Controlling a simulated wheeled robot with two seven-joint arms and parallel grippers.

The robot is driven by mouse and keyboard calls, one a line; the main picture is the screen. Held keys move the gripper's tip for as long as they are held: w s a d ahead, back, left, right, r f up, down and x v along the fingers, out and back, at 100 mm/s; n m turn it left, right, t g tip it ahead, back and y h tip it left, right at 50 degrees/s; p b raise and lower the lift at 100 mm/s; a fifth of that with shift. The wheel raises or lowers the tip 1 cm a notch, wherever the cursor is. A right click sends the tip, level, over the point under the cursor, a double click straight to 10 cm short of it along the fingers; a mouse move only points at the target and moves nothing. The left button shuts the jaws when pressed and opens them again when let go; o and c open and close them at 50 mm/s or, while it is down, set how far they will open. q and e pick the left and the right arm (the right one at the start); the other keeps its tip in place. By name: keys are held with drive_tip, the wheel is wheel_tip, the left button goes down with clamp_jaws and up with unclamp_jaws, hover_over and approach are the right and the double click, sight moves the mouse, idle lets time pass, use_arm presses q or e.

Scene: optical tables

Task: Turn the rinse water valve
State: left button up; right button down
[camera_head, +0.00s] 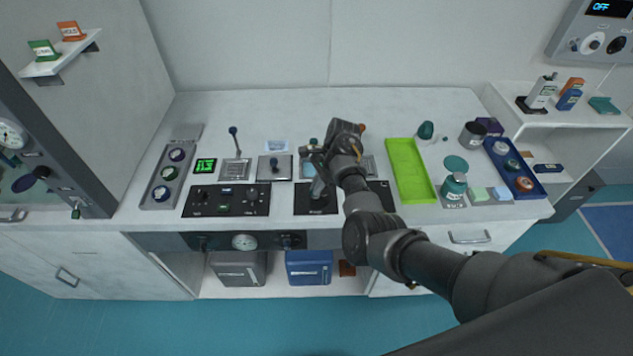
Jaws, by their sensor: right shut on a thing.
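My right gripper (318,178) reaches over the worktop from the right, pointing down at a small black panel (316,208) near the counter's front edge. It is shut on what appears to be the rinse water valve's handle on this panel. The gripper and forearm hide most of the handle, so its angle cannot be told. My left gripper is out of view.
Left of the panel are a black knob panel (226,201), a lever plate (235,170) and a green display (205,165). To the right are a lime tray (409,172), a teal jar (454,187) and a blue tray (514,168). The worktop's back strip is mostly clear.

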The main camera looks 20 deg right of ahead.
drive_tip(key=n+g, duration=0.1)
drive_tip(key=n, duration=0.1)
drive_tip(key=shift+w+n, duration=0.1)
drive_tip(key=shift+n, duration=0.3)
drive_tip(key=n+g+h, duration=0.1)
drive_tip(key=n, duration=0.2)
drive_tip(key=shift+w+n, duration=0.1)
drive_tip(key=shift+n, duration=0.2)
drive_tip(key=n+g+h+b, duration=0.1)
drive_tip(key=n, duration=0.2)
drive_tip(key=shift+a+f, duration=0.1)
drive_tip(key=shift+w+a+n+g+h+b, duration=0.15)
drive_tip(key=shift+n+h+b, duration=0.25)
drive_tip(key=shift+n, duration=0.5)
drive_tip(key=shift+s+d+n+g+h+b, duration=0.1)
drive_tip(key=shift+n+g+h+b, duration=0.1)
drive_tip(key=shift+n+b, duration=0.5)
drive_tip(key=shift+n, duration=0.5)
drive_tip(key=shift+r, duration=0.2)
drive_tip(key=c, duration=1.6)
unclamp_jaws()
drive_tip(key=shift+f, duration=0.1)
drive_tip(key=shift+o, duration=0.2)
